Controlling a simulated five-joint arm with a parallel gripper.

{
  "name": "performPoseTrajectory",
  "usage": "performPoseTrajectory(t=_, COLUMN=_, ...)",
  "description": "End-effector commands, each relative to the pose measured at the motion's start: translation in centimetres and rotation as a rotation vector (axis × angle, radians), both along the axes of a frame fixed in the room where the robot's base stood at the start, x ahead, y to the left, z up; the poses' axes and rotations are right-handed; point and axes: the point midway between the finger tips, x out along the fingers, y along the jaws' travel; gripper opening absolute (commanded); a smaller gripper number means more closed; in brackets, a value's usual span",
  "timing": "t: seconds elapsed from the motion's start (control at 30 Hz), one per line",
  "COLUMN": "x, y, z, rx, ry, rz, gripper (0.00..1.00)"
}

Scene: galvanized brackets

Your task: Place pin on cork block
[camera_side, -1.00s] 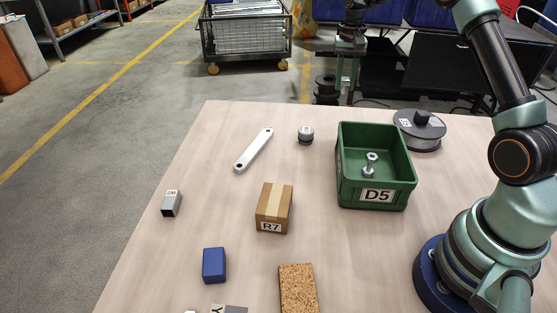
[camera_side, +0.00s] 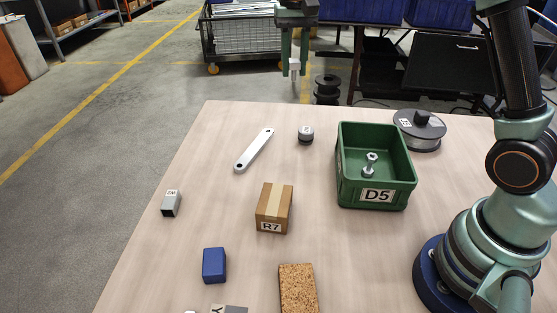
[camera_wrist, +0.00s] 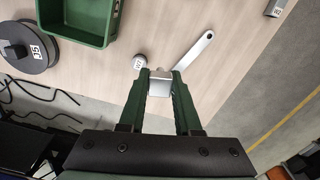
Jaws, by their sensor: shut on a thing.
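My gripper (camera_side: 294,76) is raised in the air beyond the table's far edge, its fingers pointing down. It is shut on a pale grey metal piece, taken to be the pin (camera_side: 294,67). The pin also shows between the fingertips in the wrist view (camera_wrist: 160,82); the fingers hide part of it, so its full shape is unclear. The cork block (camera_side: 298,287), brown and speckled, lies at the near edge of the side view, partly cut off. Nothing shows on its visible top. It is far from my gripper.
A green bin (camera_side: 377,196) labelled D5 holds a bolt-like metal part (camera_side: 370,165). A carton (camera_side: 273,209) labelled R7, a blue block (camera_side: 214,265), a grey tube (camera_side: 170,204), a flat metal bar (camera_side: 254,150), a small round part (camera_side: 306,135) and a spool (camera_side: 419,130) stand around.

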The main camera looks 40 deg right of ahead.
Motion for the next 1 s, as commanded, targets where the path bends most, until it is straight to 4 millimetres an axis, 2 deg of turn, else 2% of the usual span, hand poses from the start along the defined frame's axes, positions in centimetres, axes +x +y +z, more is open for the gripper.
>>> performPoseTrajectory(t=0.03, x=-1.1, y=2.7, z=0.4, rx=0.0, ry=-0.001, rz=0.039, gripper=0.0)
performPoseTrajectory(t=0.2, x=-5.2, y=10.0, z=1.1, rx=0.0, ry=-0.002, rz=0.141, gripper=0.0)
performPoseTrajectory(t=0.37, x=-10.5, y=15.8, z=1.5, rx=0.001, ry=-0.003, rz=0.244, gripper=0.0)
performPoseTrajectory(t=0.5, x=-16.1, y=19.8, z=1.5, rx=0.001, ry=-0.002, rz=0.337, gripper=0.0)
performPoseTrajectory(t=0.63, x=-21.2, y=22.2, z=1.1, rx=0.001, ry=-0.002, rz=0.418, gripper=0.0)
performPoseTrajectory(t=0.8, x=-26.3, y=23.6, z=0.5, rx=0.001, ry=0.0, rz=0.497, gripper=0.0)
performPoseTrajectory(t=0.9, x=-28.1, y=23.9, z=0.3, rx=0.001, ry=0.0, rz=0.524, gripper=0.0)
performPoseTrajectory(t=1.0, x=-29.1, y=24.0, z=0.0, rx=-0.001, ry=0.001, rz=0.538, gripper=0.0)
